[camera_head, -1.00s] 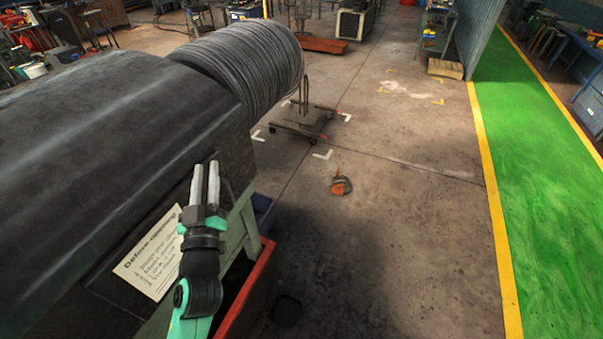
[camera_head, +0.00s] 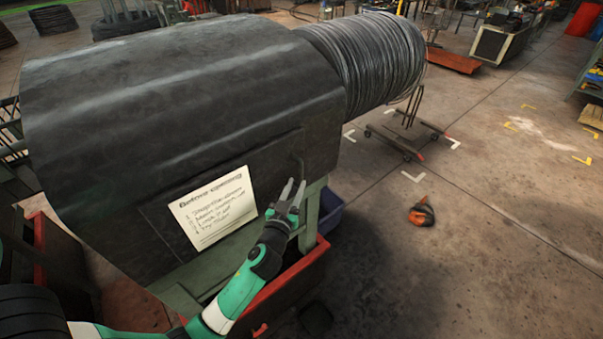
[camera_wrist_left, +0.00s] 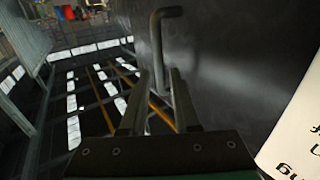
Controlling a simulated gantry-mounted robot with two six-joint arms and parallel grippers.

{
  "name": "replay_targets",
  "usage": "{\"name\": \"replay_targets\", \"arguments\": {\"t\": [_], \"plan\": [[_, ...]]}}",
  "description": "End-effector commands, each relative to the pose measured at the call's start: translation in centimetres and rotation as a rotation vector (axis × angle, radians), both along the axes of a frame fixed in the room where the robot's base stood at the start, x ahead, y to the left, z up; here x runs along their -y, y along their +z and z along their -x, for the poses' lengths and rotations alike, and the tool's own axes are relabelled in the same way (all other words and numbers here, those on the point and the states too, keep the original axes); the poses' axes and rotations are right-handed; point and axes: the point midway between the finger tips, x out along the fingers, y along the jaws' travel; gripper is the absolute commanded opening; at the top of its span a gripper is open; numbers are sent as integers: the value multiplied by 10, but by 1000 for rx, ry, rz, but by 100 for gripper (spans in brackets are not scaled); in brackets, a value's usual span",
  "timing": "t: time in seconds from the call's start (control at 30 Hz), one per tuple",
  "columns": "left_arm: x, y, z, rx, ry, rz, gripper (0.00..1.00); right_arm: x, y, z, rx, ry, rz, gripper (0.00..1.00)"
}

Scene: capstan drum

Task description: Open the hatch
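The hatch (camera_head: 268,162) is a dark panel in the side of the black machine housing, flush with it and looking shut. Its thin bent handle (camera_head: 302,163) stands near the hatch's right edge. It shows larger in the left wrist view (camera_wrist_left: 157,45) as a dark bar with a bent top. My right gripper is not in view.
A white paper note (camera_head: 213,207) is fixed on the hatch, left of the gripper. A wire-wound drum (camera_head: 370,62) sticks out at the housing's right. A red-rimmed bin (camera_head: 285,291) lies below. The floor to the right is mostly clear, with an orange object (camera_head: 421,213).

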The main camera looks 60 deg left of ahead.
Motion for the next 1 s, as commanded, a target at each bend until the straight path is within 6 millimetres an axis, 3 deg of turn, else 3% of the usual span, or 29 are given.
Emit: {"name": "replay_targets", "arguments": {"t": [0.23, 0.6, 0.77, 1.0], "plan": [[-34, 0, -32, 1, 1, 0, 30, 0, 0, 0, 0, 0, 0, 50], [-40, 0, -38, 0, 0, 0, 30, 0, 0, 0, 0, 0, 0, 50], [-40, 0, -38, 0, -1, 0, 1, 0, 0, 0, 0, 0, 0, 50], [-40, 0, -38, 1, -1, -1, 0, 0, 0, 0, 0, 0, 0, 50]]}}
